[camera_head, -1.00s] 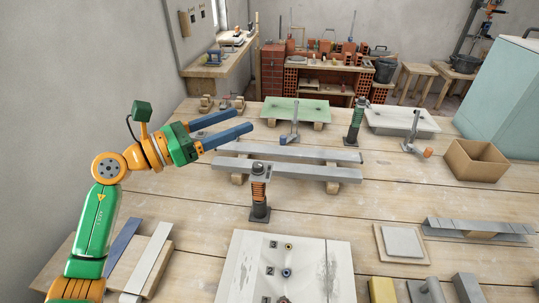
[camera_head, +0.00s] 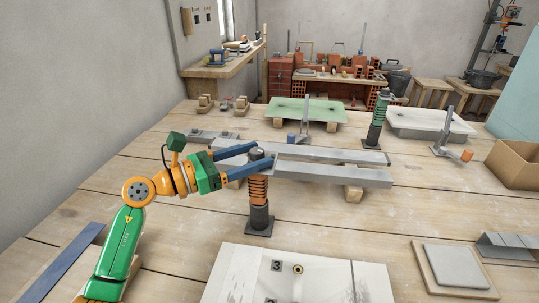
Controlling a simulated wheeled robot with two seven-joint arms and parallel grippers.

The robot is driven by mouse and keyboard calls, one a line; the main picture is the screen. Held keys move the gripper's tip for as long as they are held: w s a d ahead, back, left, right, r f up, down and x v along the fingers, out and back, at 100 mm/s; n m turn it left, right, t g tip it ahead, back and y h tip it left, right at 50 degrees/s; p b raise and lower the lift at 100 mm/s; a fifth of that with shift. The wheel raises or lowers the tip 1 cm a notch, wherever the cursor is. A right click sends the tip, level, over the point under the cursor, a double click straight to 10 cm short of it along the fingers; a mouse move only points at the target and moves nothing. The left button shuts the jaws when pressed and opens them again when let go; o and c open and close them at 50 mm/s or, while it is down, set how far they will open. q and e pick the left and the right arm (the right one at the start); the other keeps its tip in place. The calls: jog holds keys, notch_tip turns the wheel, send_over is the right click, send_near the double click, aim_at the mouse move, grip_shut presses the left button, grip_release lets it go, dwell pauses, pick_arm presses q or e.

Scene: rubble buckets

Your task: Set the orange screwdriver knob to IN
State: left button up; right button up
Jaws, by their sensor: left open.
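The orange screwdriver (camera_head: 258,190) stands upright on a dark square base on the wooden table. It has an orange ribbed body and a dark cap on top, which I take for its knob (camera_head: 257,153). My left gripper (camera_head: 263,155) is open, with its two blue fingers reaching in from the left at the height of the knob. The knob shows between the fingertips, and the nearer finger hides the part just below it. I cannot tell whether either finger touches it. No IN mark is readable. My right gripper is out of view.
Grey beams (camera_head: 330,174) on wooden blocks lie just behind the screwdriver. A green upright tool (camera_head: 377,118) stands farther back right. A pale panel with numbered holes (camera_head: 335,275) lies in front. A cardboard box (camera_head: 516,164) is at right. The table's left side is mostly clear.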

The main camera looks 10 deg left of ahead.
aim_at(260, 149)
pick_arm(q)
jog(key=x, duration=0.4)
jog(key=shift+w+d+p, duration=0.15)
jog(key=shift+p, duration=0.25)
jog(key=shift+c, duration=0.2)
